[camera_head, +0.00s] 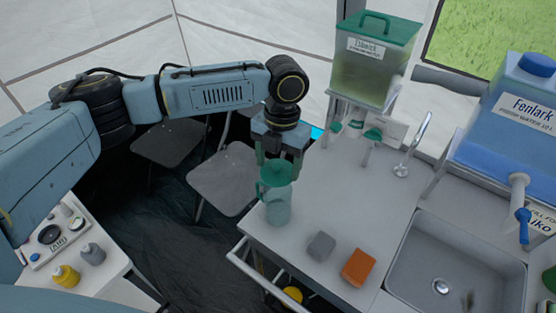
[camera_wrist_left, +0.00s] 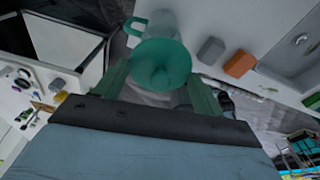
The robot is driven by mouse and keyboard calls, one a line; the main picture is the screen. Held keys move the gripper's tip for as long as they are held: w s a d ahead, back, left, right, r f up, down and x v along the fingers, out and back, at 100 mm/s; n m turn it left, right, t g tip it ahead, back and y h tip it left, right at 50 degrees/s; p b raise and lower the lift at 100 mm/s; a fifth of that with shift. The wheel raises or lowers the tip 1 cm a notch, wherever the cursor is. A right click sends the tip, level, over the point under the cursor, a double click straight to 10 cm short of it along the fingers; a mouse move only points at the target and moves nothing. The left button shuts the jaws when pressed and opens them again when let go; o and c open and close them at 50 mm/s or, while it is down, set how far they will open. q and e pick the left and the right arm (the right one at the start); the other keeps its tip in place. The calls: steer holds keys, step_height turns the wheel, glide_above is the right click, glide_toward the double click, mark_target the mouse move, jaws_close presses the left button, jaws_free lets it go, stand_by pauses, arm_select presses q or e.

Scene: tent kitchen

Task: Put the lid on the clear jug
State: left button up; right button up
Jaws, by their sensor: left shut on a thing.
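The clear jug (camera_head: 278,208) stands upright near the front left corner of the grey counter. Its body and handle show beyond the lid in the left wrist view (camera_wrist_left: 160,22). The green lid (camera_head: 274,174) is at the top of the jug, and its round face with a central knob fills the middle of the left wrist view (camera_wrist_left: 160,66). My left gripper (camera_head: 279,161) points down above the jug and is shut on the lid, with a finger at either side. The lid hides the jug's rim, so I cannot tell whether it is seated. My right gripper is out of view.
A grey block (camera_head: 321,246) and an orange sponge (camera_head: 358,267) lie to the right of the jug. The sink (camera_head: 460,262) is farther right. A green-lidded dispenser (camera_head: 372,70) stands at the back. The counter behind the jug is clear.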

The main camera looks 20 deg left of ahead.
mark_target(278, 173)
arm_select(q)
steer(key=shift+f+b, duration=2.1)
steer(key=shift+b, duration=0.15)
steer(key=shift+f, duration=0.9)
steer(key=shift+r+p, duration=0.2)
steer(key=shift+p, duration=0.8)
steer(key=shift+f+p, duration=0.2)
steer(key=shift+p, duration=0.15)
steer(key=shift+p, duration=0.4)
stand_by(0.3)
steer(key=o, duration=1.1)
steer(key=shift+o, duration=0.2)
steer(key=shift+r, duration=0.15)
